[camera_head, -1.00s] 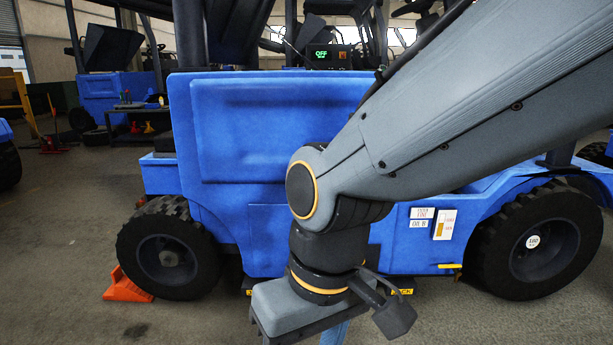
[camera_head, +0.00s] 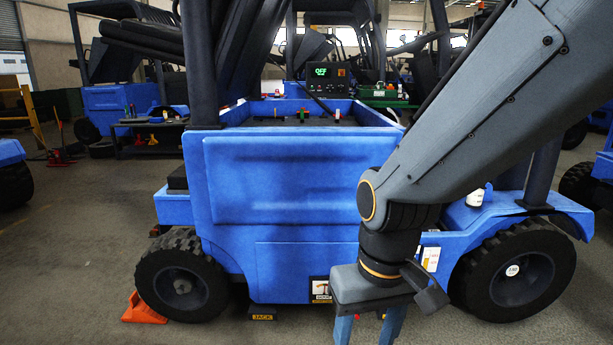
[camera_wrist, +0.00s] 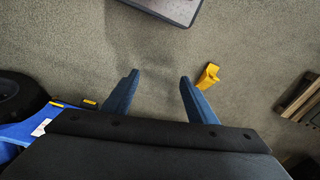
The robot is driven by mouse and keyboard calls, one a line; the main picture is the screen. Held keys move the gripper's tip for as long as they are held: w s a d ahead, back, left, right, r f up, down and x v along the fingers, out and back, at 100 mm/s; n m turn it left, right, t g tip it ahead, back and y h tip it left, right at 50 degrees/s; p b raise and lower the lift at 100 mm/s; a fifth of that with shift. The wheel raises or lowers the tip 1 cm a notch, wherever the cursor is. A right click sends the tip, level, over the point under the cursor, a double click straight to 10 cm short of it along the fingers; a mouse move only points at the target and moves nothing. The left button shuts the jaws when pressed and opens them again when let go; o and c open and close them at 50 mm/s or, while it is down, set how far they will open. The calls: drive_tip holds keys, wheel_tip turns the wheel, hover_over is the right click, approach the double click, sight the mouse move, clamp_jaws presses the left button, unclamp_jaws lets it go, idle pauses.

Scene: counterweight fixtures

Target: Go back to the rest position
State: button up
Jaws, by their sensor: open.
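My gripper (camera_head: 368,332) hangs at the lower right of the head view, pointing down in front of the blue forklift (camera_head: 290,185). Its two blue fingers run off the bottom edge there. In the wrist view my gripper (camera_wrist: 158,85) shows its fingers apart with only bare floor between them. It is open and empty. My arm covers part of the forklift's right side.
The forklift has black wheels (camera_head: 512,270) and a display reading OFF (camera_head: 321,72). An orange wedge (camera_head: 143,309) lies at its left wheel. In the wrist view a yellow piece (camera_wrist: 208,76) lies on the floor just right of the fingers. Open floor (camera_head: 70,250) is at left.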

drive_tip(key=s+d+r+m+p, duration=0.2)
drive_tip(key=d+r+p, duration=0.8)
drive_tip(key=p, duration=0.5)
wheel_tip(320, 180, up, 3)
drive_tip(key=shift+s+d+f+m+h, duration=0.15)
drive_tip(key=shift+s+f+m+h, duration=0.05)
drive_tip(key=shift+m+h, duration=0.2)
